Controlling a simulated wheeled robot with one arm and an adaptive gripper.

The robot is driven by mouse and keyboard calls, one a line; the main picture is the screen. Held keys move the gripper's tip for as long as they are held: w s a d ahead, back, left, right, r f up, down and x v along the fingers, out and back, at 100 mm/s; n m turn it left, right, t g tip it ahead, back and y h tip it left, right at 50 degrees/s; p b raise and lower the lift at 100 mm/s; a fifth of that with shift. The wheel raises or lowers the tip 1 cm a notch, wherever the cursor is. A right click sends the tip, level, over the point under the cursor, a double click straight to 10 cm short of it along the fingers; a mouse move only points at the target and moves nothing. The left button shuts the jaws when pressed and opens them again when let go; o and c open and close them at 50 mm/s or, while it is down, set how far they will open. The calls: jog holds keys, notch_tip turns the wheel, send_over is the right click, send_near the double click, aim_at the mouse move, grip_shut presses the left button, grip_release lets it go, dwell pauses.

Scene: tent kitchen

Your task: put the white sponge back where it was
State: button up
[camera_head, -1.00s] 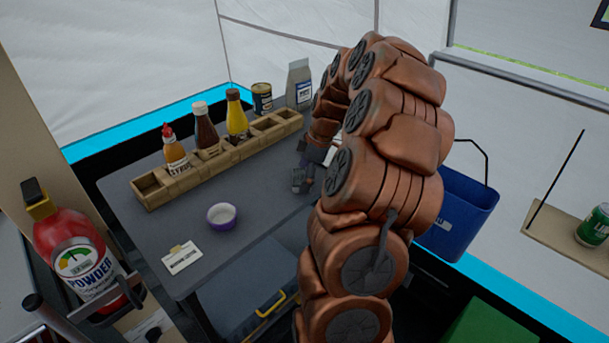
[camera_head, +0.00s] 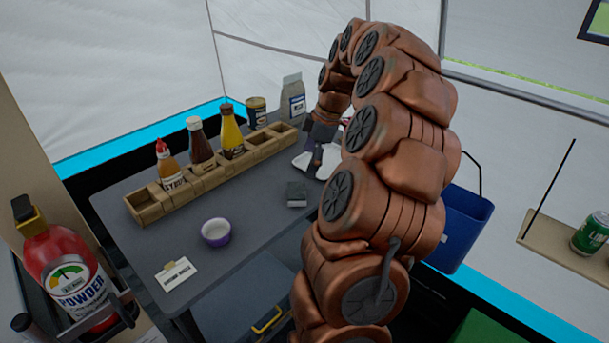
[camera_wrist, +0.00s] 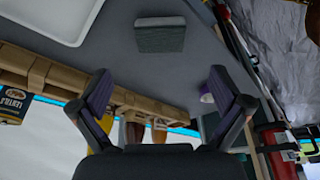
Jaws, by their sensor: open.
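My gripper (camera_wrist: 160,84) is open, with nothing between its fingers in the wrist view. In the head view my gripper (camera_head: 318,143) hangs over the far right part of the grey table (camera_head: 255,215). A small dark grey block (camera_head: 296,194) lies flat on the table, apart from the fingers and nearer the camera. The same block (camera_wrist: 160,36) shows in the wrist view beyond the fingertips, with a paler edge. I cannot tell whether it is the sponge; no plainly white sponge shows. My arm hides part of the table's right side.
A wooden rack (camera_head: 205,180) with sauce bottles runs along the table's back. A white tray (camera_wrist: 55,18) lies beside the block. A purple-and-white bowl (camera_head: 216,232) and a label card (camera_head: 175,273) stand nearer. A blue bin (camera_head: 463,228) is right of my arm.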

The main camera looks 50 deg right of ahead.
jog(key=shift+v, duration=1.3)
jog(key=shift+a, duration=0.1)
jog(key=s+a+m+g, duration=0.2)
jog(key=s+a+g, duration=0.1)
jog(key=a, duration=2.1)
jog(key=s+a+f+m+g+h, duration=0.1)
jog(key=s+a+f+m, duration=0.2)
jog(key=s, duration=0.6)
jog(key=s+a+f+m+g+h, duration=0.1)
jog(key=s+a+f+m, duration=0.2)
jog(key=s+a, duration=0.5)
jog(key=shift+s+f+m, duration=0.4)
jog(key=shift+s+f, duration=0.45)
jog(key=s+p+v, duration=0.3)
jog(key=p+v, duration=1)
jog(key=v, duration=0.1)
jog(key=shift+w+a+r+t, duration=0.3)
jog(key=shift+w+r+t, duration=0.05)
jog(key=shift+r+t, duration=0.05)
